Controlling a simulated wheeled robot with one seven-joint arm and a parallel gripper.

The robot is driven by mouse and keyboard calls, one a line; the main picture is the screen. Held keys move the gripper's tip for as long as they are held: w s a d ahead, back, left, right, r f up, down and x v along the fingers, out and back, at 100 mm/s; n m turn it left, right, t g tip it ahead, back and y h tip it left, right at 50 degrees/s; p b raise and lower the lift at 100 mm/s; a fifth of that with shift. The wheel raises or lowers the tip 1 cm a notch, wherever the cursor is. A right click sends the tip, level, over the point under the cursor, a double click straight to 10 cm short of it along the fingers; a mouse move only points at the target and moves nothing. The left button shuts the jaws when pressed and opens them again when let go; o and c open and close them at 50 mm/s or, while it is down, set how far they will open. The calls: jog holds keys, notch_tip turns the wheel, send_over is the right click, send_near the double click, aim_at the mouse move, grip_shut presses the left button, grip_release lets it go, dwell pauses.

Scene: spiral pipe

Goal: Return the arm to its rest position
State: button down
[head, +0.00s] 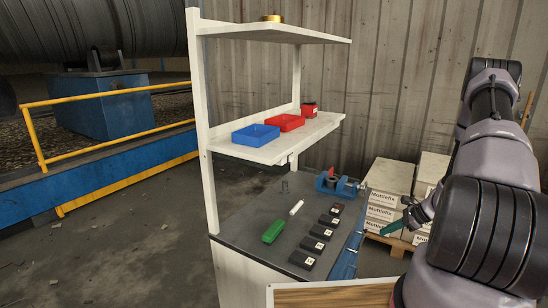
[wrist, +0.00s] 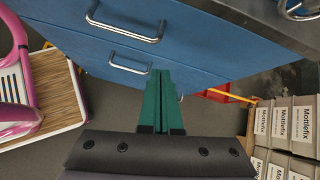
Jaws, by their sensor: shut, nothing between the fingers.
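My arm rises along the right side of the head view and bends down to my gripper (head: 394,228). Its green fingers sit to the right of the workbench (head: 262,215), in front of the stacked white boxes. In the wrist view my gripper (wrist: 159,75) has its two green fingers together with nothing between them. The fingers point toward the blue drawer front (wrist: 90,50) of the bench. I cannot tell whether they touch it; they appear apart from it.
The bench top holds a blue vise (head: 338,185), a green object (head: 273,230), a white cylinder (head: 296,207) and several black boxes (head: 303,260). A shelf (head: 275,150) above carries blue and red bins. Mottlefix boxes (head: 383,213) stand on a pallet. Open floor lies left.

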jog(key=s+a+r+n+h, duration=0.1)
jog(key=a+r+n, duration=0.25)
jog(key=r, duration=0.85)
jog(key=a+r+n+g, duration=0.1)
jog(key=a+r+n, duration=0.3)
jog(key=r, duration=0.7)
jog(key=s+a+r+n+h, duration=0.1)
jog(key=a+r+n, duration=0.3)
jog(key=r, duration=0.8)
jog(key=s+a+r+n+t+h, duration=0.1)
jog(key=s+a+r+n+t, duration=0.1)
jog(key=s+r, duration=0.6)
jog(key=s+a+r+n+t+h, duration=0.1)
jog(key=s+a+r+n, duration=0.3)
jog(key=s+r, duration=0.4)
jog(key=s+a+h, duration=0.1)
jog(key=s, duration=0.4)
jog(key=shift+s+a+r+t, duration=0.2)
jog(key=shift+a+r+t, duration=0.15)
jog(key=shift+r+t, duration=0.05)
